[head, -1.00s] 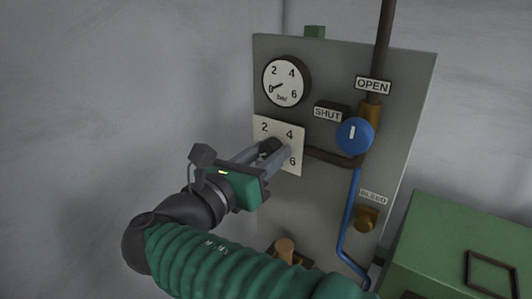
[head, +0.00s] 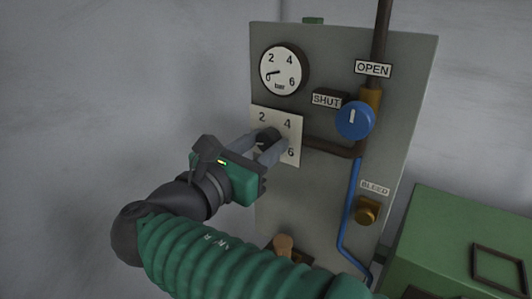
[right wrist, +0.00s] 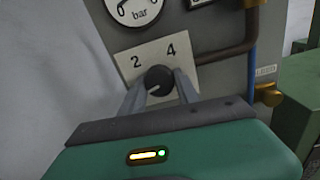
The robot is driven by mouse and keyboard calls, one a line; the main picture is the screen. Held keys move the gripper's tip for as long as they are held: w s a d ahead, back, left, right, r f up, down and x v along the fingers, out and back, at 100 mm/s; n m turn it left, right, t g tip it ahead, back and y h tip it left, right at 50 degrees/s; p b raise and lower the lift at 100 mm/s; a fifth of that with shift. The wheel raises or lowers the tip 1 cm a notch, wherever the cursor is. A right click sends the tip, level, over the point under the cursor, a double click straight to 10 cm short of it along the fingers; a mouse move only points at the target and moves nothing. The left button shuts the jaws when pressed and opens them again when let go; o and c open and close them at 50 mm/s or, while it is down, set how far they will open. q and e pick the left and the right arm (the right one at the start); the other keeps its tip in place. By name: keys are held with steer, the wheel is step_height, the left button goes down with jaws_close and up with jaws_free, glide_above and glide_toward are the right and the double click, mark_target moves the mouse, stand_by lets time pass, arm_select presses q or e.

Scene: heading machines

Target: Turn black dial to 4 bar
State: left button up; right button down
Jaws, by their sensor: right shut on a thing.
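The black dial (head: 267,139) sits on a white plate (head: 292,122) marked 2, 4 and 6. It also shows in the right wrist view (right wrist: 158,79), where a pale mark on its face points to the lower left, away from the 4. My right gripper (head: 268,146) is shut on the dial, one finger on each side. Its fingers also show in the right wrist view (right wrist: 160,88). The white bar gauge (head: 282,69) above has its needle low on the left, near 0. My left gripper is in neither view.
A blue knob (head: 355,120) sits between SHUT and OPEN labels, on a pipe right of the dial. A brass bleed fitting (head: 367,210) and a blue tube (head: 350,205) are lower down. A green cabinet (head: 440,235) stands at the right. Left of the panel is bare wall.

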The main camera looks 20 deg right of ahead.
steer(key=m+b, duration=0.6)
steer(key=shift+a+f, duration=0.15)
steer(key=shift+f, duration=0.25)
steer(key=m+b, duration=0.5)
steer(key=m, duration=0.2)
steer(key=shift+w+h, duration=0.15)
steer(key=shift+h, duration=0.15)
steer(key=m+b, duration=0.2)
steer(key=m, duration=0.1)
steer(key=shift+a+m+b, duration=0.1)
steer(key=shift+m+b, duration=0.2)
steer(key=shift+m, duration=0.1)
steer(key=m+b, duration=0.1)
steer(key=m, duration=0.2)
steer(key=shift+m+g+b, duration=0.3)
steer(key=shift+b, duration=0.05)
steer(key=m+b, duration=0.1)
steer(key=m, duration=0.2)
steer(key=shift+r+m+b, duration=0.15)
steer(key=shift+m+b, duration=0.25)
steer(key=shift+m, duration=1)
steer(key=shift+r, duration=0.1)
